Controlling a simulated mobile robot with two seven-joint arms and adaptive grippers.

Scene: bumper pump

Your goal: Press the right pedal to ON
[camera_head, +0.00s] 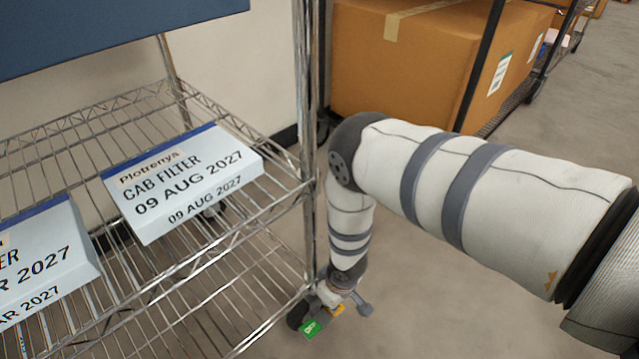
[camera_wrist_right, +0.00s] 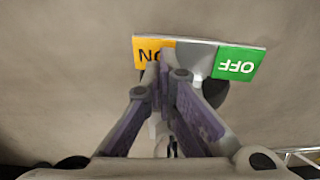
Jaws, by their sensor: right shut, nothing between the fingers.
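The right pedal shows in the wrist view as a tilting plate with a yellow ON label (camera_wrist_right: 150,52) and a green OFF label (camera_wrist_right: 238,63), both upside down. In the head view its green end (camera_head: 311,329) and yellow end (camera_head: 338,309) show low beside the rack's corner post. My right gripper (camera_wrist_right: 170,75) is shut and empty. Its fingertips overlap the inner edge of the yellow label in the wrist view and hide part of the plate's middle. I cannot tell whether they touch it. My left gripper is not in view.
A wire rack (camera_head: 190,258) stands at the left, its corner post (camera_head: 307,150) close beside my right forearm. White CAB FILTER boxes (camera_head: 190,185) lie on its shelf. A large cardboard box (camera_head: 430,60) sits on a rack behind. Bare floor (camera_head: 450,320) lies to the right.

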